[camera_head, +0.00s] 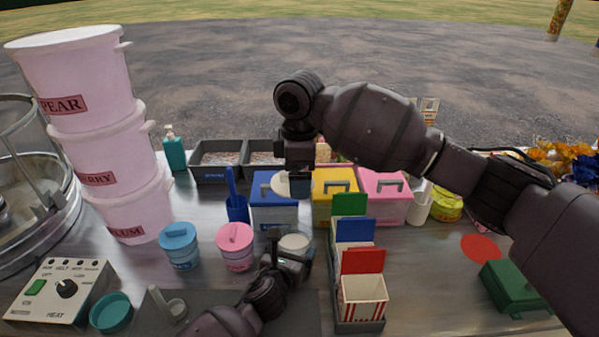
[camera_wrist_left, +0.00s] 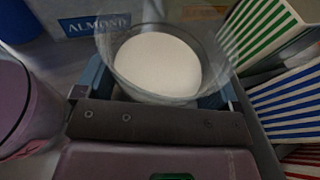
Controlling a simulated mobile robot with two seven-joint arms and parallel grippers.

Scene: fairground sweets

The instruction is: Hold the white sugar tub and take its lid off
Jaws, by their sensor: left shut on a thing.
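The white sugar tub (camera_head: 294,242) stands upright at the middle of the counter. In the left wrist view the clear-walled tub (camera_wrist_left: 155,62) is open at the top and full of white sugar. My left gripper (camera_head: 291,258) is shut around its near side; the fingers (camera_wrist_left: 152,92) show on both sides of it. My right gripper (camera_head: 300,183) points down, above and behind the tub, in front of the blue box. It is shut on a pale round lid (camera_head: 280,185), which is raised clear of the tub; its fingers hide part of the lid.
A blue-lidded tub (camera_head: 180,248) and a pink-lidded tub (camera_head: 235,250) stand to the left. Striped cartons in a grey rack (camera_head: 358,325) stand close on the right. Blue (camera_head: 262,215), yellow (camera_head: 322,211) and pink (camera_head: 393,211) boxes line the back. A teal dish (camera_head: 111,313) lies front left.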

